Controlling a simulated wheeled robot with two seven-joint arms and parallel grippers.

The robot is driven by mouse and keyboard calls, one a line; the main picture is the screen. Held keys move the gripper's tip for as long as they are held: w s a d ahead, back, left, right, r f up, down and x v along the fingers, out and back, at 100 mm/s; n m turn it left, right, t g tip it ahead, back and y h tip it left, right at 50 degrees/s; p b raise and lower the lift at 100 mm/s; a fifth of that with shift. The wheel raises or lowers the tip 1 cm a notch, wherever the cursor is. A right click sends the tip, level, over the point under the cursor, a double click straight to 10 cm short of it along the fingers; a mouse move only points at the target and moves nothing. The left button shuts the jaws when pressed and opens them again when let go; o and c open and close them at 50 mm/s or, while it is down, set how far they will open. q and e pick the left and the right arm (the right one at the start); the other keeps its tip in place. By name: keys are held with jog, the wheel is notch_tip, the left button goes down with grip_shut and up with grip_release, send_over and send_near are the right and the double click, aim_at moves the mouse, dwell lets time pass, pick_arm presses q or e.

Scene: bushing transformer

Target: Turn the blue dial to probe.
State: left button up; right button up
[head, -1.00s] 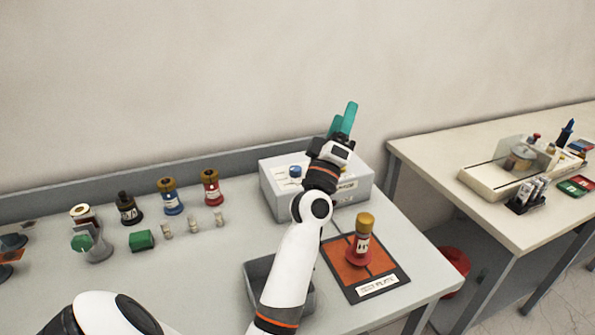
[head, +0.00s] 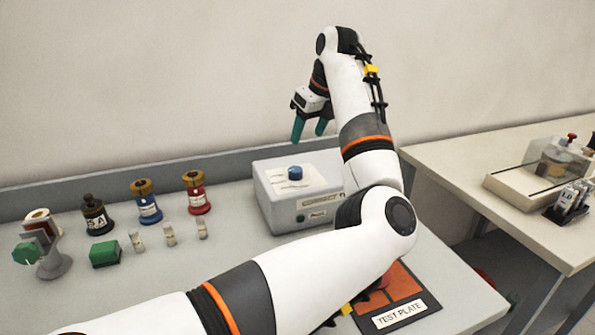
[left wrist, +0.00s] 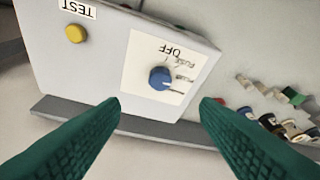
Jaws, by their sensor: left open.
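The blue dial (head: 295,173) sits on the white panel on top of the grey-white tester box (head: 283,214). In the left wrist view the dial (left wrist: 160,78) lies ahead, upside down, with OFF beside it and other small labels too small to read surely. My left gripper (head: 309,130) has green fingers, open and empty, above the box and apart from the dial. In the left wrist view the gripper's fingertips (left wrist: 161,103) straddle the dial from a distance. My right gripper is not in view.
A yellow button (left wrist: 75,34) marked TEST is on the box. Red (head: 196,192), blue (head: 147,201) and black (head: 96,214) bushings, small pale parts and a green block (head: 104,253) stand left. My arm partly hides the test plate (head: 402,315). A second table (head: 480,212) is at right.

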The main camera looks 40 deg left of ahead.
aim_at(295, 169)
pick_arm(q)
jog(key=p+x, duration=0.1)
jog(key=x, duration=1)
jog(key=shift+f, duration=0.4)
jog(key=c, duration=1)
